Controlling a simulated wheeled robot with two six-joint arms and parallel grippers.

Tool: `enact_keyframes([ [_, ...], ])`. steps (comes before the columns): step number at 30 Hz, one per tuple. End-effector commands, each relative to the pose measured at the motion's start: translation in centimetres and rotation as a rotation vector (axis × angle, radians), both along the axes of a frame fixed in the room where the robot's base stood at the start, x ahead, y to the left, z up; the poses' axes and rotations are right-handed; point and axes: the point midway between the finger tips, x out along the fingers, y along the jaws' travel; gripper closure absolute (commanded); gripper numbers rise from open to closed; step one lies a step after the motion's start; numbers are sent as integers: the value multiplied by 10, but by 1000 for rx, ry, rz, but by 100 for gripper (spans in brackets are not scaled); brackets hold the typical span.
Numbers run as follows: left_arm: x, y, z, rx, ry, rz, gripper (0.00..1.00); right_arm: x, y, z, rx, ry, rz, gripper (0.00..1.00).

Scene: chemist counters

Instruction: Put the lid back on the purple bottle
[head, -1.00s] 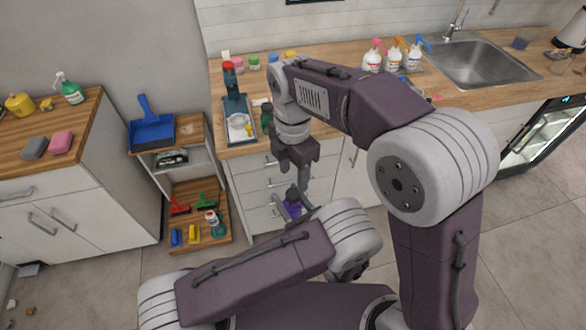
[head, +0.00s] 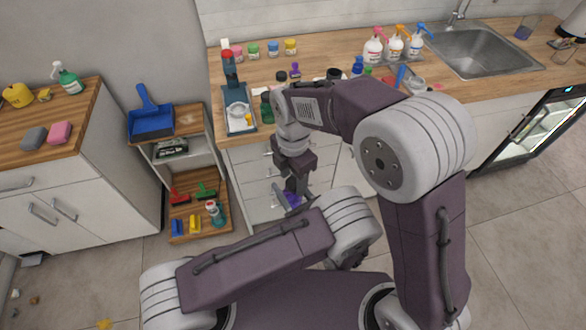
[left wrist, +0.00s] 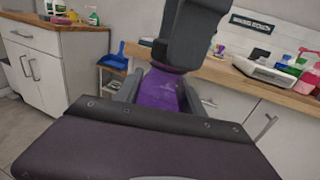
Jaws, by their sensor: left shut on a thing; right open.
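The purple bottle (left wrist: 160,92) stands upright between the grey fingers of my left gripper (left wrist: 160,100) in the left wrist view. My left gripper is shut on it. In the head view only a bit of the purple bottle (head: 292,199) shows, in front of the drawers and below counter height. My right gripper (head: 295,185) points down right over the bottle and is open. In the left wrist view a dark grey block, apparently my right gripper (left wrist: 188,40), covers the bottle's top. I cannot make out the lid; it may be hidden there.
The wooden counter (head: 330,57) behind holds several jars, spray bottles (head: 395,47), a blue-grey stand (head: 238,108) and a sink (head: 480,52). A small purple-topped item (head: 295,71) is on it. A low shelf with a blue dustpan (head: 152,126) stands left.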

Motion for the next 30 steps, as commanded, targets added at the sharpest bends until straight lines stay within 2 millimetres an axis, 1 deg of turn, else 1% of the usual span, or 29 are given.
enact_keyframes([
  [3,0,0,0,0,0,0,100,0,0,-3,0,0,0,49],
  [9,0,0,0,0,0,0,100,0,0,-3,0,0,0,49],
  [10,0,0,0,0,0,0,100,0,0,-3,0,0,0,54],
  [11,0,0,0,0,0,0,100,0,0,-3,0,0,0,62],
  [12,0,0,0,0,0,0,100,0,0,-3,0,0,0,74],
  [15,0,0,0,0,0,0,100,0,0,-3,0,0,0,100],
  [18,0,0,0,0,0,0,100,0,0,-3,0,0,-4,100],
  [20,0,0,0,0,0,0,100,0,0,-3,0,0,-40,100],
  [23,0,0,0,0,0,0,100,0,0,-3,0,0,-225,100],
  [26,0,0,0,0,0,0,100,0,0,-3,0,0,-540,100],
  [27,0,0,0,0,0,0,100,0,0,-3,0,0,-675,100],
  [29,0,0,0,0,0,0,100,0,0,-3,-1,0,-878,100],
  [30,0,0,0,0,0,0,100,0,0,-3,-1,0,-1010,100],
])
